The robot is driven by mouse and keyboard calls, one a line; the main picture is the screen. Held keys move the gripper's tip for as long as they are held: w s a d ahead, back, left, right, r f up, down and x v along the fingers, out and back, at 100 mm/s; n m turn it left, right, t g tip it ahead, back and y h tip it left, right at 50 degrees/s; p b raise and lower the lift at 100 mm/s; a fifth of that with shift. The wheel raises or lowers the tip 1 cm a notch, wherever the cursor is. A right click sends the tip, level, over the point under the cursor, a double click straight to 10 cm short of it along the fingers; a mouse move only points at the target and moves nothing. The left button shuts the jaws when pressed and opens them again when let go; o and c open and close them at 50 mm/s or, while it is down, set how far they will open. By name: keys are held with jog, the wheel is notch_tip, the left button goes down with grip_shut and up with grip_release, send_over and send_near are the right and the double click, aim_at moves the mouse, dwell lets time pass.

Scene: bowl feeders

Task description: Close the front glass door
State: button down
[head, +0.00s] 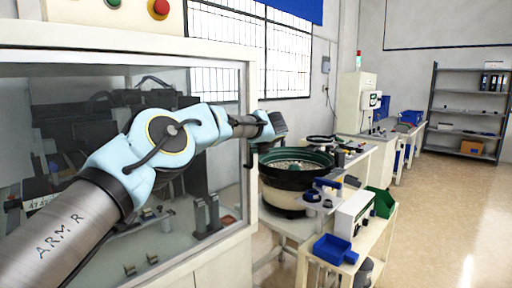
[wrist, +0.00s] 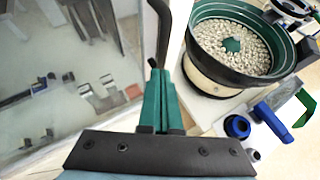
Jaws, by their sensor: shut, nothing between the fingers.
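The front glass door (head: 245,190) is a clear pane in a pale frame, on the left of the head view. Its frame also shows in the wrist view (wrist: 180,22). I cannot tell how far it stands from shut. A dark curved handle (wrist: 164,35) is on the frame; its lower end is close to my fingertips, and I cannot tell if they touch. My gripper (wrist: 155,72) has green fingers, shut and empty. In the head view my arm crosses the pane and my gripper (head: 272,127) is at the door's right edge, its fingertips unclear.
A bowl feeder (head: 290,180) full of small pale parts stands just right of the door, close to my gripper. Beside it are a white box (head: 350,215) and a blue bin (head: 335,249). Shelves (head: 467,110) stand far back right; the floor (head: 440,220) there is clear.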

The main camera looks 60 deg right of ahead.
jog(key=b+v, duration=0.4)
jog(key=v, duration=0.5)
jog(key=shift+s+a, duration=0.2)
